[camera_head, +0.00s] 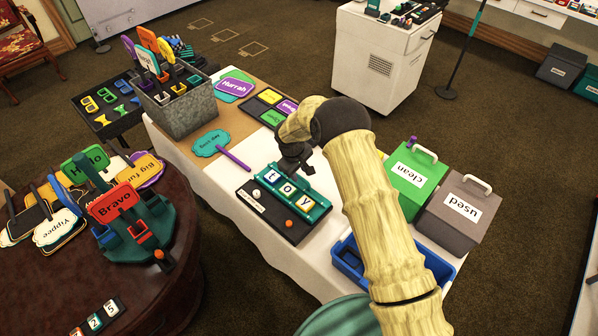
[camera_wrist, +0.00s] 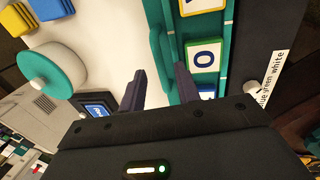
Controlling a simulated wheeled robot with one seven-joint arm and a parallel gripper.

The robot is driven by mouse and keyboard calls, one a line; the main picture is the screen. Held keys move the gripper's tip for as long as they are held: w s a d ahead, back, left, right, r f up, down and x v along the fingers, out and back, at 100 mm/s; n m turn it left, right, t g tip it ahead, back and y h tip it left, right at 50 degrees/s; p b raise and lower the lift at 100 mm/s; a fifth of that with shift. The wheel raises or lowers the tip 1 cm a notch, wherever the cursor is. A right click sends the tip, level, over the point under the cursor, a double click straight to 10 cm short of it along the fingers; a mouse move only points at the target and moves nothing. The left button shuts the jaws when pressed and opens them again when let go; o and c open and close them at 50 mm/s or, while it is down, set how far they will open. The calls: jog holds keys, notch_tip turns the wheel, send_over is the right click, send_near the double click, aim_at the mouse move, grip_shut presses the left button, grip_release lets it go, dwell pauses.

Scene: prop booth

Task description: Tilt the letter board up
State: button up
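The letter board (camera_head: 303,206) is a teal rail with tiles reading "t", "o" and "y", on a black base (camera_head: 268,219) on the white-covered table. It looks close to flat. In the wrist view the teal board (camera_wrist: 172,18) runs down the right of centre, with its "o" tile showing. My gripper (camera_head: 295,167) is over the board's far edge. In the wrist view my gripper (camera_wrist: 160,84) has its two dark fingers apart, with nothing seen held. The right finger overlaps the board's edge; I cannot tell whether it touches.
A green "clean" box (camera_head: 414,180) and a grey "used" box (camera_head: 455,212) stand right of my arm, near a blue tray (camera_head: 442,268). A teal sign (camera_head: 210,143) with a purple handle lies left of the board. A metal bin (camera_head: 186,109) stands at the table's far left.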

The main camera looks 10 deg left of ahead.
jog(key=shift+w+f, duration=0.1)
jog(key=shift+f, duration=0.6)
grip_shut()
